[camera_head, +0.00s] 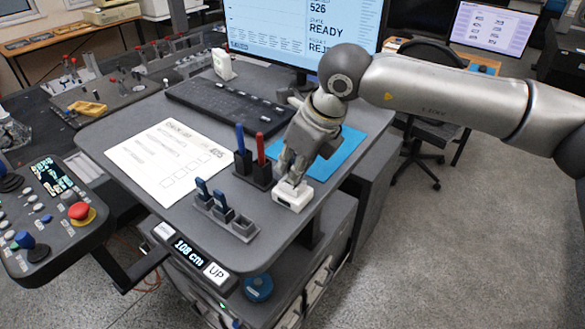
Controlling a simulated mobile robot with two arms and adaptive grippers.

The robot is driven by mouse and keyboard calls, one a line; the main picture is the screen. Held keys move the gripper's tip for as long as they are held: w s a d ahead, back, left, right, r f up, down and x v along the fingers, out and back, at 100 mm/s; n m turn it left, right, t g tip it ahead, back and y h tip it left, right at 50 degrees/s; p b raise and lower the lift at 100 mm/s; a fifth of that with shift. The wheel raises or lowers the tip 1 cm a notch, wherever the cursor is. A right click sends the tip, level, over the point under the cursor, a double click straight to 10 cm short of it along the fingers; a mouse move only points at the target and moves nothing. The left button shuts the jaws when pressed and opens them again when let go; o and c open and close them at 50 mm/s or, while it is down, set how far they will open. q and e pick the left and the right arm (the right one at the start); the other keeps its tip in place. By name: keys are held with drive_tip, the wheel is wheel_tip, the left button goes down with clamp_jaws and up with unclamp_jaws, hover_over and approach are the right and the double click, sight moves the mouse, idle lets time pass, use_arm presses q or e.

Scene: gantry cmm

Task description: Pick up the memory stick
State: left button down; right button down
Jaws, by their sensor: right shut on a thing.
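My right gripper (294,178) reaches down at the front right of the grey desk and is shut, with its fingertips just above a small white block (292,199). The memory stick between the fingers is hidden by them, so I cannot tell whether it touches the block. A dark rack (228,222) left of the gripper holds two blue sticks (221,204) upright, and its right slot looks empty. My left gripper is not in view.
A dark holder (252,173) with a blue and a red pen stands close left of my gripper. A blue mat (338,152) lies behind it. A checklist sheet (168,160), keyboard (225,106) and monitor (300,30) occupy the desk. A control panel (42,220) is at left.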

drive_tip(key=shift+r+b, duration=0.45)
drive_tip(key=shift+b, duration=0.05)
drive_tip(key=r+b, duration=0.1)
drive_tip(key=r, duration=0.1)
drive_tip(key=shift+s+r+b, duration=0.35)
drive_tip(key=shift+s, duration=0.05)
drive_tip(key=s+r+b, duration=0.5)
drive_tip(key=s+r, duration=0.4)
drive_tip(key=s, duration=0.4)
drive_tip(key=shift+s+d, duration=0.15)
drive_tip(key=shift+d, duration=0.1)
drive_tip(key=shift+r, duration=0.2)
wheel_tip(320, 180, up, 3)
drive_tip(key=shift+r+p, duration=0.2)
drive_tip(key=shift+p, duration=0.85)
